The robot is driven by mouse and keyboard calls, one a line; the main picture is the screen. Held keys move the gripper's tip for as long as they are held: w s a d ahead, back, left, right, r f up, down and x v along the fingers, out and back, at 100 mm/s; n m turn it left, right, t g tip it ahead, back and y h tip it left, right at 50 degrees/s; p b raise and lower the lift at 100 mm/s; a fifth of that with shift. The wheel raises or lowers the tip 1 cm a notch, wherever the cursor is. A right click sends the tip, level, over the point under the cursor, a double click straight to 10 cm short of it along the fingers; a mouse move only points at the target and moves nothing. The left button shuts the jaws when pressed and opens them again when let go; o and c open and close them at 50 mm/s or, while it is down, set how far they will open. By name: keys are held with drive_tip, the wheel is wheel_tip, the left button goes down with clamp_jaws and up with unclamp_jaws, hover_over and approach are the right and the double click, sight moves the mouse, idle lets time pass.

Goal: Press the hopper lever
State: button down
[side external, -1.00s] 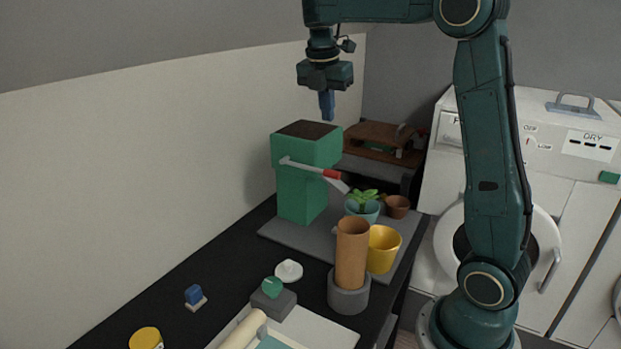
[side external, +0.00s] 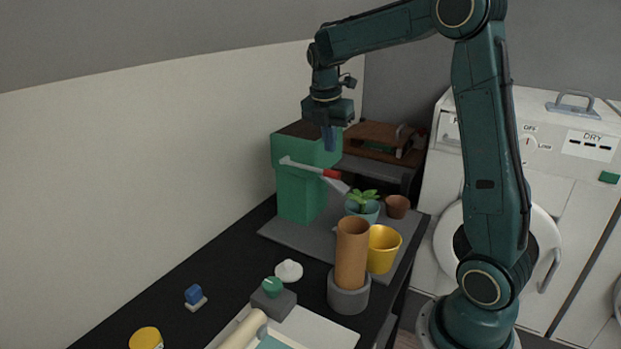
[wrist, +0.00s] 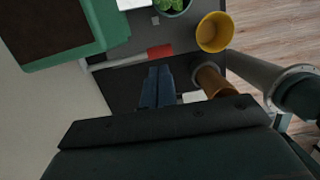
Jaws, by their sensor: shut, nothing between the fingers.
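The green hopper (side external: 300,185) stands on a grey board, its top filled with dark brown material. Its lever (side external: 308,167) is a grey bar along the front with a red grip (side external: 332,174) near its right end. In the wrist view the red grip (wrist: 160,51) lies just beyond my fingertips. My gripper (side external: 330,149) points down, shut and empty, a little above the red grip. Its blue fingers (wrist: 158,72) are together in the wrist view. I see no clear contact between fingers and lever.
A plant in a teal pot (side external: 362,208), a yellow cup (side external: 383,248) and a brown cylinder (side external: 352,255) in a grey holder stand right of and in front of the hopper. A small terracotta pot (side external: 397,207) is behind. The grey board (side external: 290,240) is bare before the hopper.

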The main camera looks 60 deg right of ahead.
sight(334, 174)
drive_tip(key=shift+d+f, duration=0.2)
drive_tip(key=shift+f, duration=0.75)
drive_tip(key=shift+d+f, duration=0.15)
drive_tip(key=shift+f, duration=0.75)
drive_tip(key=shift+d+f, duration=0.2)
drive_tip(key=shift+f, duration=0.75)
drive_tip(key=shift+s+f+t, duration=0.2)
drive_tip(key=shift+f+t, duration=0.2)
drive_tip(key=shift+f, duration=0.15)
drive_tip(key=shift+s+f+t, duration=0.15)
drive_tip(key=shift+f+t, duration=0.25)
drive_tip(key=shift+f, duration=0.15)
wheel_tip(334, 174, down, 2)
drive_tip(key=shift+t, duration=0.7)
drive_tip(key=f, duration=0.4)
drive_tip(key=shift+w+f, duration=0.2)
drive_tip(key=shift+s+a+r, duration=0.1)
drive_tip(key=shift+r, duration=0.05)
drive_tip(key=s+v, duration=0.2)
drive_tip(key=v, duration=1.2)
drive_tip(key=shift+s+f, duration=0.25)
drive_tip(key=shift+f, duration=0.1)
